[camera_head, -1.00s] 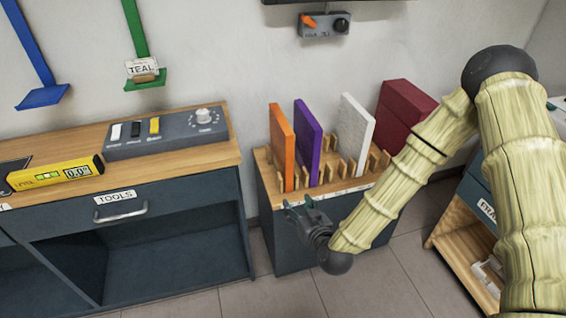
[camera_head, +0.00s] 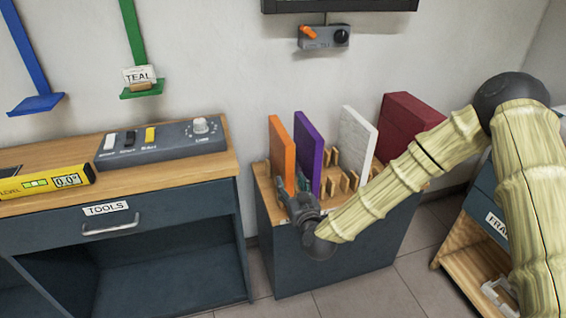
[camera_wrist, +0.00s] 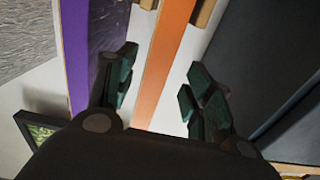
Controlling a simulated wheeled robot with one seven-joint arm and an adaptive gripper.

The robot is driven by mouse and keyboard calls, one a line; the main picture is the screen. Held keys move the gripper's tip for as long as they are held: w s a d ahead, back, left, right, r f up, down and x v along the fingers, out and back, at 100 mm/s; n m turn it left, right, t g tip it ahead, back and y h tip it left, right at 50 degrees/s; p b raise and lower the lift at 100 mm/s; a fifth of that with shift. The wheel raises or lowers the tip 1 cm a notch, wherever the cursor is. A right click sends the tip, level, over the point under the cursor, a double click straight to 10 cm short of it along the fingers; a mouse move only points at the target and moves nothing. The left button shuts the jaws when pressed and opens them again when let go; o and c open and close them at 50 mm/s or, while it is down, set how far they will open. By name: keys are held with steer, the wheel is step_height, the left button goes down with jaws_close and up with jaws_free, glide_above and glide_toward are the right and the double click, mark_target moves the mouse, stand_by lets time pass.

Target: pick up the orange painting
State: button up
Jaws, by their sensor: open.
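The orange painting (camera_head: 281,152) stands upright in a slotted wooden rack on a dark cabinet, at the left end of the row. My gripper (camera_head: 291,190) is at the lower front of it. In the wrist view the orange painting (camera_wrist: 163,65) runs edge-on between the two spread fingers of my gripper (camera_wrist: 160,95), with a gap on the right side. The left finger is close to the purple painting (camera_wrist: 90,50). I cannot tell whether that finger touches either painting. The gripper is open and holds nothing.
The purple painting (camera_head: 309,150), a white painting (camera_head: 357,140) and a dark red one (camera_head: 405,125) stand to the right in the rack (camera_head: 262,175). A workbench (camera_head: 200,165) with a control box (camera_head: 160,142) is at left. A grey box with an orange lever (camera_head: 323,37) hangs on the wall.

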mark_target(290, 180)
steer(key=x, duration=0.4)
steer(key=shift+d+f+b, duration=0.2)
steer(key=shift+d+b, duration=0.05)
steer(key=shift+b, duration=0.05)
steer(key=shift+w+a, duration=0.25)
steer(key=shift+w, duration=0.35)
steer(key=shift+r, duration=0.1)
steer(key=shift+c, duration=0.2)
jaws_close()
